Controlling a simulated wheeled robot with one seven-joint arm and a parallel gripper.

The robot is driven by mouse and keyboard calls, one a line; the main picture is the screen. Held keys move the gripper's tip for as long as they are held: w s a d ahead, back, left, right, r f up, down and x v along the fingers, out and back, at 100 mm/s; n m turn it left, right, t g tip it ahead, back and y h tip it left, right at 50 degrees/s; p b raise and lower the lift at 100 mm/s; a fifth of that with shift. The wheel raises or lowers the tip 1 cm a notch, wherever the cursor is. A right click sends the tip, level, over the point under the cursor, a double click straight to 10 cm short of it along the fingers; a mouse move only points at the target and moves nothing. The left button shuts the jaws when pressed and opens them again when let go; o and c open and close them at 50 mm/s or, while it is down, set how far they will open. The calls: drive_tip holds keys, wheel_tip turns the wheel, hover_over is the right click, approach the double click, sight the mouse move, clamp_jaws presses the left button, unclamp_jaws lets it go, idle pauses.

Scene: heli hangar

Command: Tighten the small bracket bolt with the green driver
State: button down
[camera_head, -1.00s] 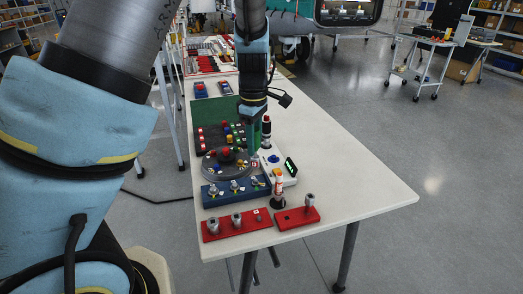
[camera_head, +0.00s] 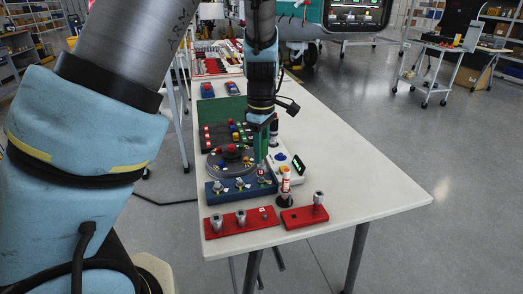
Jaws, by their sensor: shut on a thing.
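My gripper (camera_head: 261,120) points down over the table and is shut on the green driver (camera_head: 260,146). The driver hangs upright with its lower end over the right part of a blue bracket block (camera_head: 228,193). The block carries several silver bolts, with a left bolt (camera_head: 217,184) and a middle bolt (camera_head: 239,183) in clear view. The driver's tip is at or just above the right-hand bolt (camera_head: 262,174). I cannot tell whether they touch, nor which bolt is the small one.
A red socket strip (camera_head: 229,229) and a smaller red block (camera_head: 295,221) lie in front. A red-and-white bottle-like item (camera_head: 286,184) stands close right. The table's (camera_head: 365,190) right side is clear.

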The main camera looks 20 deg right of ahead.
drive_tip(key=shift+f+b, duration=0.45)
drive_tip(key=shift+f, duration=0.6)
idle(0.9)
drive_tip(key=c, duration=1.1)
unclamp_jaws()
clamp_jaws()
